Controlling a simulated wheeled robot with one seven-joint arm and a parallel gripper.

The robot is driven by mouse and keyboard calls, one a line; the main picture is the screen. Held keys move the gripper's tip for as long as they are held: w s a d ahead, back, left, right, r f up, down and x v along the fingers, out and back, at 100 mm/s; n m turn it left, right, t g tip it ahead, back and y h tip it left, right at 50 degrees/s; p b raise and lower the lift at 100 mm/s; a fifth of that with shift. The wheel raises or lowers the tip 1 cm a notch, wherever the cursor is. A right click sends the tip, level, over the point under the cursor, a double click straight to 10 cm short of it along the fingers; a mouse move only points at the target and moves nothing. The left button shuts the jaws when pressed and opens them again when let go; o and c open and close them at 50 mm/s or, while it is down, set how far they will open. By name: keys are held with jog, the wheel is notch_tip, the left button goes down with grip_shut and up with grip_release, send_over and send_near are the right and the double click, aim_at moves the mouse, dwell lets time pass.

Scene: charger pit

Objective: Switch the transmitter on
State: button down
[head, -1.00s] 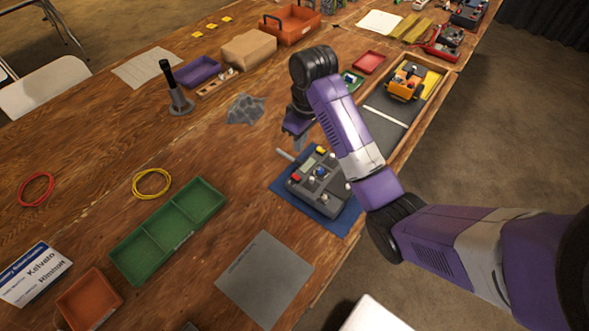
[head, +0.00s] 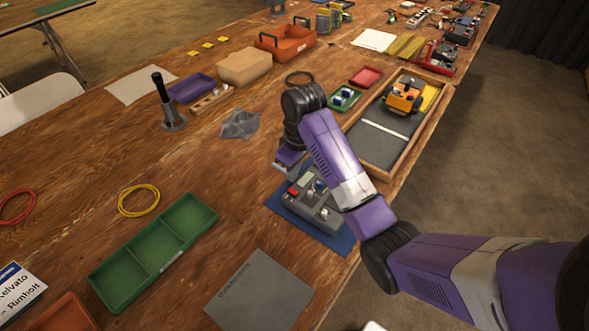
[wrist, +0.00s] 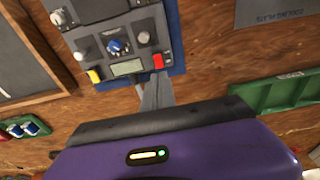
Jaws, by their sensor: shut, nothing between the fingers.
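The transmitter (head: 323,213) is a dark grey box with knobs, lying on a blue mat (head: 343,240). In the wrist view the transmitter (wrist: 140,28) shows a blue knob (wrist: 117,46), grey knobs, a small display (wrist: 127,68) with no readable text, a yellow part (wrist: 94,76) and a red switch (wrist: 158,61). My gripper (head: 281,170) is at the box's far-left edge. In the wrist view my gripper (wrist: 157,84) is shut and empty, its tips just below the red switch. I cannot tell whether they touch the box.
A green divided tray (head: 152,252) and a grey sheet (head: 262,293) lie nearer me. A crumpled grey piece (head: 240,124) lies beyond my gripper. A wooden-framed pit (head: 385,146) holds an orange vehicle (head: 404,97) at right. Bare wood lies left of the mat.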

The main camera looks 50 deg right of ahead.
aim_at(294, 192)
jog(key=shift+w+f, duration=0.15)
jog(key=shift+f, duration=1.15)
jog(key=shift+w+f, duration=0.15)
jog(key=shift+f, duration=1.15)
jog(key=shift+p, duration=0.3)
jog(key=shift+f, duration=0.3)
jog(key=shift+s+p, duration=0.85)
jog(key=shift+p, duration=0.1)
jog(key=shift+r, duration=0.1)
jog(key=shift+r+p, duration=0.6)
notch_tip(294, 192, up, 13)
jog(key=s+p, duration=0.1)
jog(key=p, duration=0.2)
jog(key=shift+s, duration=0.25)
jog(key=shift+f, duration=0.1)
